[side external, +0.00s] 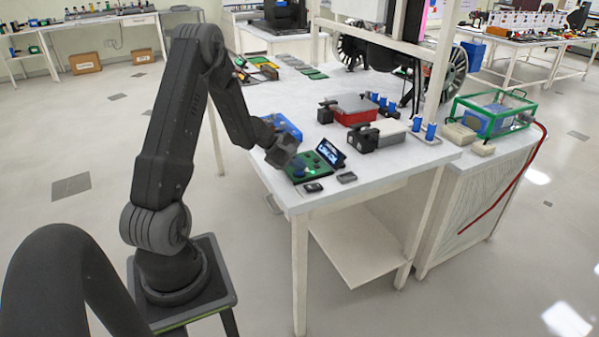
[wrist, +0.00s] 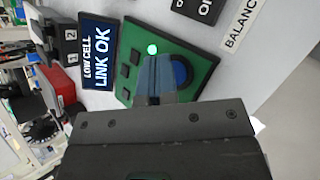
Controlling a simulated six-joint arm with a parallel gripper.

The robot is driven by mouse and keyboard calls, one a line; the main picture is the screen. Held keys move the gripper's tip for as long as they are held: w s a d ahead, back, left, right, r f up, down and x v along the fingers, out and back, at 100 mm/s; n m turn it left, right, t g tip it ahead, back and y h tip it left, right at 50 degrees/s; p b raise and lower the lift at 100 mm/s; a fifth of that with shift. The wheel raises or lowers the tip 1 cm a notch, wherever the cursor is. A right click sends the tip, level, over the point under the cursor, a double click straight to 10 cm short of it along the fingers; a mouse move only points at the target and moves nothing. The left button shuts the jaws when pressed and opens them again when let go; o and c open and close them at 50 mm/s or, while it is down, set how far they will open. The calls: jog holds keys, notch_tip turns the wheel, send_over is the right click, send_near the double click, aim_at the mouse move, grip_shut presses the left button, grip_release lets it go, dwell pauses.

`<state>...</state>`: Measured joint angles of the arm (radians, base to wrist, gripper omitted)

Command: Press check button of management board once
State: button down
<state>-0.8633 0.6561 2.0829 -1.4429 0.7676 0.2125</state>
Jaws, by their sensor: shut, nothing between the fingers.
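The management board is a green board (wrist: 203,52) with a round blue button (wrist: 181,71), a lit green lamp (wrist: 152,49) and several small dark parts. It lies on the white table, and its green edge shows below my gripper in the side view (side external: 290,176). A display (wrist: 98,52) beside it reads "LOW CELL" and "LINK OK"; it stands tilted in the side view (side external: 331,153). My gripper (wrist: 156,76) is shut and empty, its fingers over the board just left of the blue button. They hide part of the board; I cannot tell whether they touch it.
A label (wrist: 241,25) reads "BALANCE" beside a dark switch unit (wrist: 203,8). Two small dark units (side external: 313,187) (side external: 346,177) lie near the table's front edge. A red block (side external: 352,109) and a blue tray (side external: 288,128) stand farther back.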

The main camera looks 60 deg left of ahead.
aim_at(299, 173)
jog(key=shift+r, duration=0.65)
jog(key=shift+r, duration=0.1)
jog(key=shift+r, duration=2.45)
jog(key=s+d+r+m+g, duration=0.2)
jog(key=d+r+m, duration=0.4)
jog(key=d, duration=0.4)
jog(key=s+d+r+m+g, duration=0.15)
jog(key=d+r+m, duration=0.4)
jog(key=d, duration=0.55)
jog(key=s+d+r+m+y, duration=0.2)
jog(key=s+d+m, duration=0.3)
jog(key=s, duration=0.2)
jog(key=s+d+r+m+y, duration=0.1)
jog(key=s+d+r+m, duration=0.1)
jog(key=s+d+m, duration=0.2)
jog(key=s+m, duration=0.1)
jog(key=s, duration=0.2)
jog(key=shift+s+d+m+t+y, duration=0.35)
jog(key=shift+s+d+y, duration=0.05)
